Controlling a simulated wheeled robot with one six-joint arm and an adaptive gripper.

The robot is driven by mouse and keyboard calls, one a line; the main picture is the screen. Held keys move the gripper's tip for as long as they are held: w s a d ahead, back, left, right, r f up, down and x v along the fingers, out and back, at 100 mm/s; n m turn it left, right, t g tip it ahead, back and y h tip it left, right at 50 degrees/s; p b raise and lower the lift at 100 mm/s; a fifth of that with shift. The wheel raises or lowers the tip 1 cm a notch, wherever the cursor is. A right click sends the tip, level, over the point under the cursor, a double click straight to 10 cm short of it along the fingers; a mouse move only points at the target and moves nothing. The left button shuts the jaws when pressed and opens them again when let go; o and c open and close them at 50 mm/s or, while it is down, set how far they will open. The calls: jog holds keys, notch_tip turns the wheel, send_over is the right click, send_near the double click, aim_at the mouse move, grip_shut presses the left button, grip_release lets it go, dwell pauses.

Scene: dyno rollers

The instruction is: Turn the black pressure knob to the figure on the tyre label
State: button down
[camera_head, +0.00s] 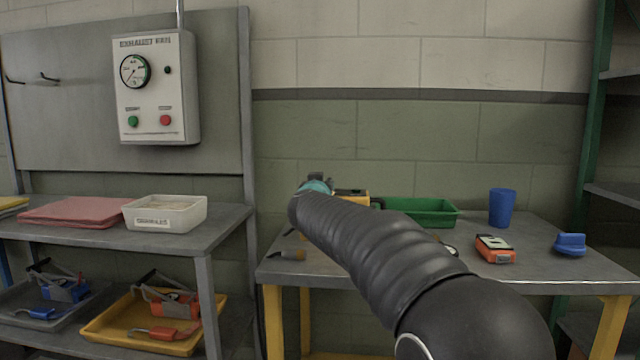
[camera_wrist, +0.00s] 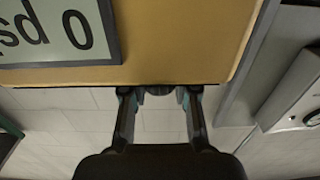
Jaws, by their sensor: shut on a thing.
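A yellow box (camera_wrist: 190,50) fills the top of the wrist view. Its display (camera_wrist: 50,30) is upside down there and appears to read 0 psi, cut off at the edge. My gripper (camera_wrist: 160,95) is at the box's lower edge, shut on a small dark piece (camera_wrist: 160,90) between its fingertips. This piece is at the black pressure knob's place; its pointer or marks cannot be made out. In the head view the yellow box (camera_head: 352,196) shows just behind the end of my arm, which hides most of it. No tyre label can be seen.
A green tray (camera_head: 430,212), blue cup (camera_head: 502,207), orange-and-grey device (camera_head: 495,249) and blue object (camera_head: 570,244) stand on the right-hand table (camera_head: 540,285). A gauge panel (camera_head: 158,90) hangs at left, above a bench with a white bin (camera_head: 165,214).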

jog(key=shift+m+h, duration=0.3)
jog(key=shift+h, duration=0.1)
jog(key=c, duration=0.9)
grip_release()
jog(key=shift+o, duration=0.2)
jog(key=s, duration=1.2)
jog(key=shift+a, duration=0.45)
